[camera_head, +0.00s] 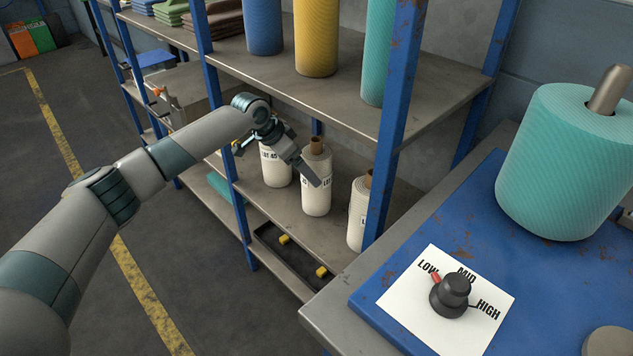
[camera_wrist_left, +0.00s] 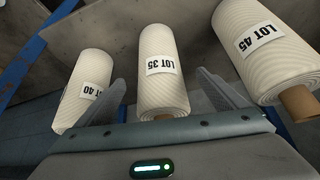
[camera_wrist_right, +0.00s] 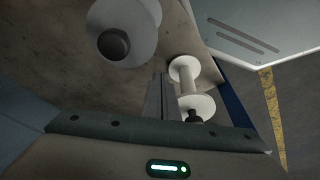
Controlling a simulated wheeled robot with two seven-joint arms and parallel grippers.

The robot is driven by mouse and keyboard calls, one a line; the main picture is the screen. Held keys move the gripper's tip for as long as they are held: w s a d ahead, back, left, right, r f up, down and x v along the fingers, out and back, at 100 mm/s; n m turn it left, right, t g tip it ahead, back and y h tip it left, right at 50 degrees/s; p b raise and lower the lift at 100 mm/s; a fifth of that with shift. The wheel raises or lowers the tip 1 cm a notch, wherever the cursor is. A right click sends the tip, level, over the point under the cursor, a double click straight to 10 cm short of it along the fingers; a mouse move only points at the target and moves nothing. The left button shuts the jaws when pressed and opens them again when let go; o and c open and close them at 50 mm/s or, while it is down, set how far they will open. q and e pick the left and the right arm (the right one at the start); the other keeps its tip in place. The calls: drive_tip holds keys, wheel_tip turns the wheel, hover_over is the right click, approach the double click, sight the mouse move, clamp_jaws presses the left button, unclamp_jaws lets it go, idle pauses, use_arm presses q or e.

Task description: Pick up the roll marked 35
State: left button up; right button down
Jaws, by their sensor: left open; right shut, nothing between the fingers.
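The cream roll labelled LOT 35 (camera_wrist_left: 163,90) stands between two similar rolls, LOT 40 (camera_wrist_left: 82,95) and LOT 45 (camera_wrist_left: 270,45). In the head view it is the middle white roll (camera_head: 317,196) on the lower shelf, its label partly covered by my gripper. My left gripper (camera_head: 302,172) is open at the rolls. In the left wrist view its fingers (camera_wrist_left: 168,92) lie either side of the LOT 35 roll, with no clear grip on it. My right gripper (camera_wrist_right: 160,98) is shut and empty, away from these rolls and outside the head view.
The shelf (camera_head: 230,175) has blue posts close to my left arm, and an upper board (camera_head: 350,97) holding coloured rolls. A black tray (camera_head: 290,262) lies in front of the white rolls. A blue bench (camera_head: 375,295) with a knob and teal roll (camera_head: 555,165) stands right.

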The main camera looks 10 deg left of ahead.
use_arm(q)
drive_tip(key=shift+x, duration=1.1)
drive_tip(key=shift+x, duration=2.65)
drive_tip(key=shift+d+r, duration=0.1)
drive_tip(key=c, duration=1.5)
drive_tip(key=s+a+r, duration=0.1)
drive_tip(key=s+a, duration=0.3)
drive_tip(key=s+a+r, duration=0.1)
drive_tip(key=s+a, duration=0.3)
drive_tip(key=s+a+r, duration=0.1)
drive_tip(key=s+a, duration=0.3)
drive_tip(key=shift+s+a+r, duration=0.25)
drive_tip(key=shift+s+a, duration=0.1)
drive_tip(key=shift+s, duration=0.05)
